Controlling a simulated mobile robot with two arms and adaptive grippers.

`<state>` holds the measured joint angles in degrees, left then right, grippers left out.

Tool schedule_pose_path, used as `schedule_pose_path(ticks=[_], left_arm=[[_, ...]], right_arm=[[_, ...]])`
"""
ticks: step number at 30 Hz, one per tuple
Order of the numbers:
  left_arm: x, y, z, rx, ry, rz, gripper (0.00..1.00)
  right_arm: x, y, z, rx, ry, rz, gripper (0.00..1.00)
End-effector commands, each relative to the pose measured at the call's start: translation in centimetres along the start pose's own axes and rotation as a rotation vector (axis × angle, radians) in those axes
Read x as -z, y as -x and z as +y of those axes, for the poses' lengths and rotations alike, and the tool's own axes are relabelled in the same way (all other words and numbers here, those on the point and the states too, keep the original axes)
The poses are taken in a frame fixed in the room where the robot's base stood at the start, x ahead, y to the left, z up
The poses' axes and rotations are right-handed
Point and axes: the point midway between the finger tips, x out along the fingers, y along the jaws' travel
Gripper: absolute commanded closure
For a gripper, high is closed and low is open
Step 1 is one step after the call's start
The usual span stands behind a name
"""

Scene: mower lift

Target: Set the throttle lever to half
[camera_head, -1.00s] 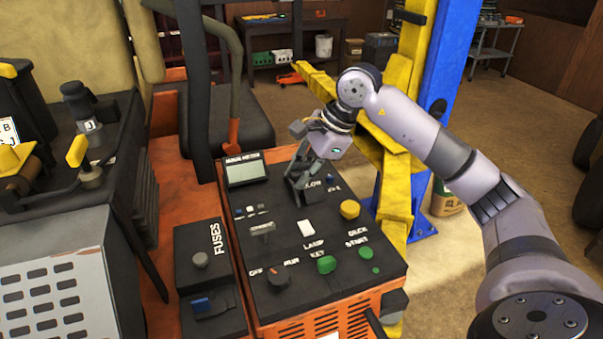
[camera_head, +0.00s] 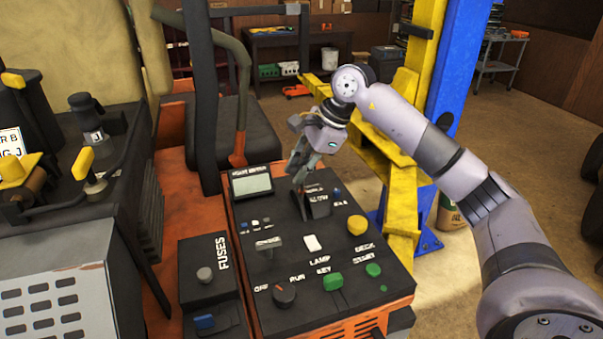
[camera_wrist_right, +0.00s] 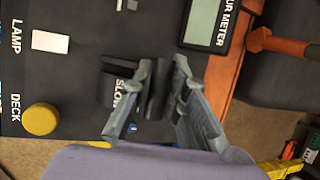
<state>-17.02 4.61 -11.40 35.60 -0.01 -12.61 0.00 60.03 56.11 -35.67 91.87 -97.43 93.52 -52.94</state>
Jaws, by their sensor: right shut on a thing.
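The throttle lever (camera_wrist_right: 157,90) is a dark handle on the black control panel. It shows between my right gripper's fingers in the right wrist view, and the fingers hide much of it. Its dark base plate (camera_head: 318,204) carries white lettering; "SLOW" is readable on the plate (camera_wrist_right: 117,84) in the wrist view. My right gripper (camera_head: 299,184) is shut on the lever at the far side of the panel, and its fingers also show in the wrist view (camera_wrist_right: 160,92). The lever's exact setting cannot be read. My left gripper is not in view.
The panel also holds the hour meter (camera_head: 252,182), a yellow knob (camera_head: 357,225), a white lamp switch (camera_head: 312,243), green buttons (camera_head: 333,281) and a rotary key switch (camera_head: 284,293). A yellow and blue lift post (camera_head: 446,90) stands close behind my right arm.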

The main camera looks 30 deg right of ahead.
Motion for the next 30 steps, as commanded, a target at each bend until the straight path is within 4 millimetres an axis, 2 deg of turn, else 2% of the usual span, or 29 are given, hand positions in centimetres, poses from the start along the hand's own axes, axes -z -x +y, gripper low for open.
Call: schedule_pose_path(ticks=[2,3,12,23,26,30], left_arm=[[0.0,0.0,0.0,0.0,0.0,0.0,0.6],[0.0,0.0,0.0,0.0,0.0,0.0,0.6],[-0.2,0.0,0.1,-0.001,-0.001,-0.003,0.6],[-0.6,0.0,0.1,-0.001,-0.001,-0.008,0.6],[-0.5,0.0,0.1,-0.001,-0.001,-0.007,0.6],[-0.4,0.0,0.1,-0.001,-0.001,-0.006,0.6]], right_arm=[[0.1,-0.1,0.1,-0.003,0.0,0.001,1.0],[0.1,-0.1,0.1,-0.003,0.0,0.001,0.84],[0.1,-0.1,0.1,-0.003,0.0,0.001,0.64],[0.1,0.3,0.1,-0.002,-0.001,0.001,0.63],[0.0,1.4,0.0,0.0,-0.001,0.001,0.63],[0.0,4.3,-0.1,0.003,-0.001,0.0,0.63]])
